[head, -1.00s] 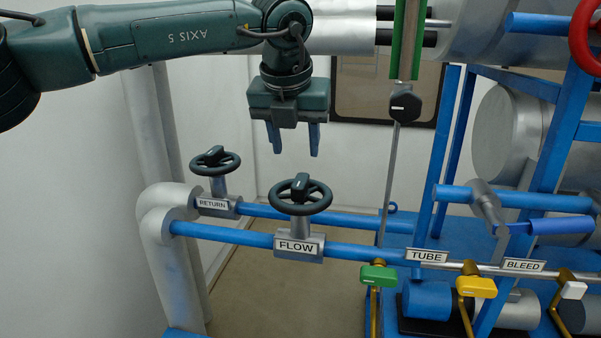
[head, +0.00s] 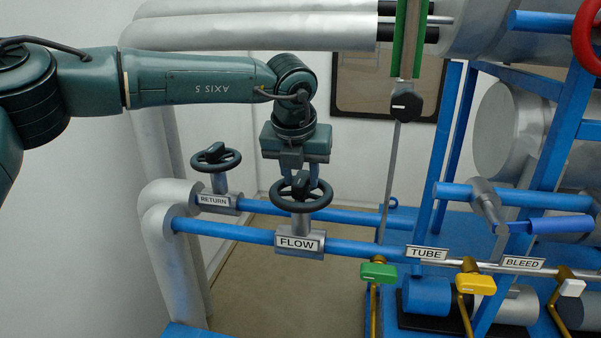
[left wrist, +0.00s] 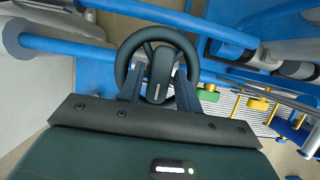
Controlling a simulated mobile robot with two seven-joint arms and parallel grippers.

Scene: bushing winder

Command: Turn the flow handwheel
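The flow handwheel (head: 300,196) is a dark wheel with a raised grip bar across its hub. It sits on a grey valve stem above the FLOW label (head: 299,243). My left gripper (head: 303,184) points down right at the wheel, its two fingers apart and partly hidden by the bar and rim. In the left wrist view the handwheel (left wrist: 160,68) lies ahead, with a finger on each side of its grip bar. The fingers look open; whether either one touches the bar, I cannot tell. My right gripper is not in view.
The return handwheel (head: 216,157) stands close by on the left, on a parallel blue pipe. Green (head: 379,273) and yellow (head: 476,285) valve levers sit to the lower right. A black knob (head: 406,104) on a rod is at the upper right.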

